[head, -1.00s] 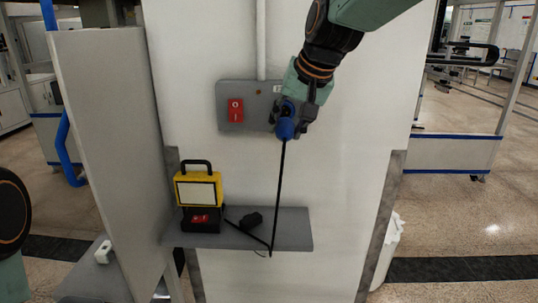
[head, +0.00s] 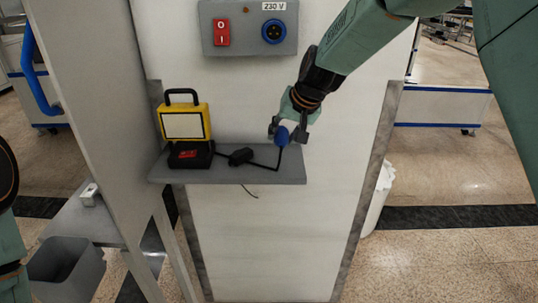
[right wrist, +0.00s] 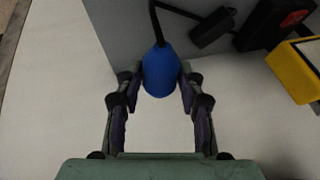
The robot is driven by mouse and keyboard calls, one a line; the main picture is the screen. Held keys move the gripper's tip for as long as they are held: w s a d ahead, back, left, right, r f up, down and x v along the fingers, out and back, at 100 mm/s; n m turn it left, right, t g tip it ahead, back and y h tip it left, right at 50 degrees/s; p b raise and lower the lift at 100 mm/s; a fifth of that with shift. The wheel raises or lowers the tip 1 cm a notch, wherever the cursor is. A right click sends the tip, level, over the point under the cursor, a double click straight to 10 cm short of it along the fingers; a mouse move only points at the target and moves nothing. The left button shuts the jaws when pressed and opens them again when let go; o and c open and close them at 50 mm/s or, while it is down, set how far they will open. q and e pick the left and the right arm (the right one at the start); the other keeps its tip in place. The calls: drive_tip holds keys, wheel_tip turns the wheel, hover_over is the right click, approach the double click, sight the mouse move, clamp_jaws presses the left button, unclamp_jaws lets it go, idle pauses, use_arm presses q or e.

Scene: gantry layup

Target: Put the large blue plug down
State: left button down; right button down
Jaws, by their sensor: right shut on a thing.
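My right gripper (head: 289,131) is shut on the large blue plug (head: 282,137), just over the right part of the grey shelf (head: 225,175). In the right wrist view the blue plug (right wrist: 160,73) sits between the two fingers, with its black cable leaving the far end. I cannot tell whether the plug touches the shelf. The blue socket (head: 274,31) on the wall box, under a 230 V label, is empty. My left gripper is not in view; only part of that arm shows at the left edge.
A yellow work lamp (head: 184,124) on a black base stands at the shelf's left. A black cable block (head: 241,156) lies beside it. A red switch (head: 222,32) is on the wall box. A grey panel (head: 85,80) stands to the left, with a grey bin (head: 68,268) below.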

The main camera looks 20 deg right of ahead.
drive_tip(key=f, duration=0.3)
drive_tip(key=shift+w+d, duration=0.15)
drive_tip(key=shift+w, duration=0.15)
drive_tip(key=f, duration=0.2)
drive_tip(key=shift+s+f+b, duration=0.3)
drive_tip(key=shift+b, duration=0.1)
drive_tip(key=shift+w+f, duration=0.15)
drive_tip(key=shift+w, duration=0.1)
drive_tip(key=shift+f, duration=0.15)
drive_tip(key=c, duration=1.2)
unclamp_jaws()
drive_tip(key=o, duration=0.4)
drive_tip(key=shift+s+r, duration=0.2)
drive_tip(key=shift+w+f, duration=0.1)
drive_tip(key=shift+w, duration=0.05)
